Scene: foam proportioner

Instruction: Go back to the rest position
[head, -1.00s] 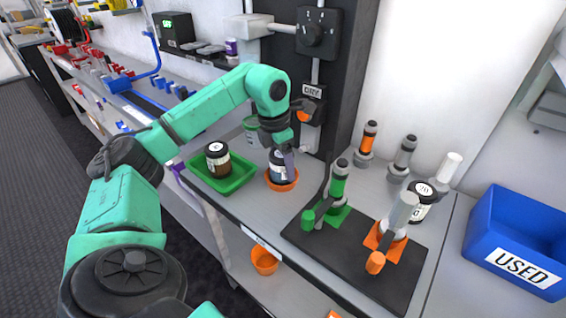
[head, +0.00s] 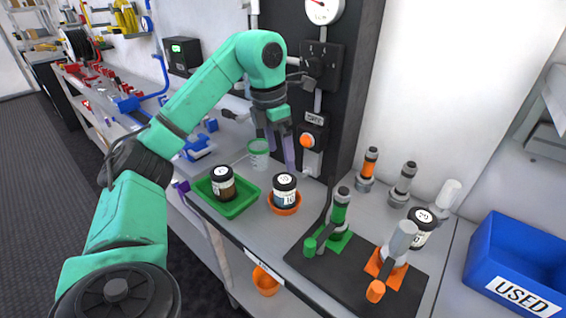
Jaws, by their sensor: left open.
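My left gripper (head: 279,138) is open and empty, pointing down above the bench. Its purple-grey fingers are above and behind a dark-capped jar (head: 285,191) with a white and blue label. That jar stands upright in an orange dish (head: 284,209). A second dark-capped jar with brown contents (head: 223,184) stands in a green tray (head: 240,205) to the left. My left arm comes in from the lower left and bends over the bench. My right gripper is not in view.
A black mat (head: 330,279) holds a green-based valve (head: 338,212) and an orange-based valve (head: 392,262). A blue bin marked USED (head: 520,258) stands at the right. A dark post with an orange button (head: 307,140) rises behind the gripper. A white-green cup (head: 259,152) stands behind the tray.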

